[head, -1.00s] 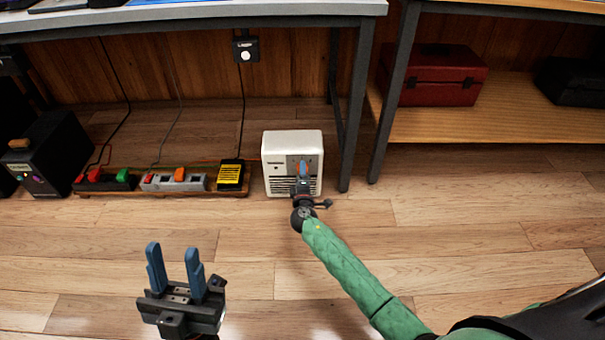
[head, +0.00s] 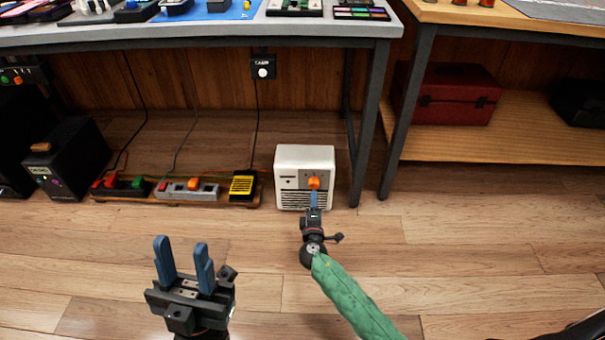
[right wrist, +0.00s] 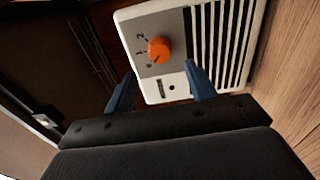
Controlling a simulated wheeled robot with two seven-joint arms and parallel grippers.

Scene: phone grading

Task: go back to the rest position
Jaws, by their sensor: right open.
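My left gripper (head: 184,266) is open and empty over the floor at the lower left of the head view, blue fingers pointing up. My right gripper (head: 314,200) is in front of a white box with an orange knob. In the right wrist view my right gripper (right wrist: 160,92) is open, with its blue fingers apart and nothing between them. The orange knob (right wrist: 159,50) is beyond the fingertips, clear of them. The white box (head: 291,161) stands on the floor below the workbench; its dial marks and dark slats show in the right wrist view.
A grey-topped workbench (head: 200,36) is overhead, its leg (head: 370,125) just right of the box. A power strip (head: 200,194) and yellow-black block (head: 242,185) lie left. A red toolbox (head: 450,95) sits on a wooden shelf (head: 480,145). The front floor is clear.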

